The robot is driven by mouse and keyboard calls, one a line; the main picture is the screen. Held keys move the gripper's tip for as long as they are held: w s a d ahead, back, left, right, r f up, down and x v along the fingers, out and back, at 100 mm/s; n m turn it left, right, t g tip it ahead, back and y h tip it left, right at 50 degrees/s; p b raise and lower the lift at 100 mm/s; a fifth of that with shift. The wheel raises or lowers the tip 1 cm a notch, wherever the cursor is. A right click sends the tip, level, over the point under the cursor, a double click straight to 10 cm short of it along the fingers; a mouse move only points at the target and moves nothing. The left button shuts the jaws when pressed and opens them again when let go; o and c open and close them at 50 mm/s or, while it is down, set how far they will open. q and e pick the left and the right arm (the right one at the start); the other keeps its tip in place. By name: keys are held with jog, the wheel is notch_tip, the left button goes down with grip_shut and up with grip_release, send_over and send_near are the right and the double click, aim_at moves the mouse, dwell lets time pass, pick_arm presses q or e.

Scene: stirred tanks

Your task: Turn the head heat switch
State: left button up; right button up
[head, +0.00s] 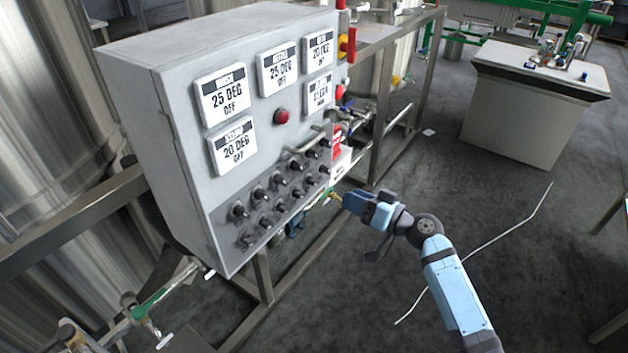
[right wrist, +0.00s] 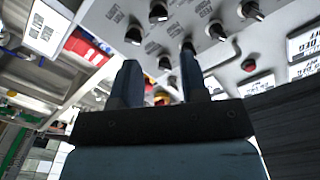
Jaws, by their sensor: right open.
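The grey control box (head: 180,110) stands left of centre in the head view. Its sloped lower panel carries two rows of black rotary switches (head: 280,180). Their labels are too small to read, so I cannot tell which is the head heat switch. My right gripper (head: 338,196) is just off the panel's right end, pointing toward it. In the right wrist view my right gripper (right wrist: 160,68) is open and empty, its two dark fingers apart. Several black switches (right wrist: 158,12) show beyond the fingertips. My left gripper is not in view.
Displays (head: 222,95) reading degrees and OFF sit above the switches, with a red button (head: 281,117) between them. Pipes and a metal frame (head: 375,150) stand right of the box. A steel tank (head: 50,90) is behind it.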

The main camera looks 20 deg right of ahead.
aim_at(317, 182)
jog(key=x, duration=1)
jog(key=shift+w+a+p, duration=0.25)
jog(key=shift+w+p, duration=0.1)
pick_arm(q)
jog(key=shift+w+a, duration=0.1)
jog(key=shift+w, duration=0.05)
pick_arm(e)
jog(key=c, duration=0.6)
jog(key=shift+f, duration=0.1)
jog(key=shift+c, duration=0.2)
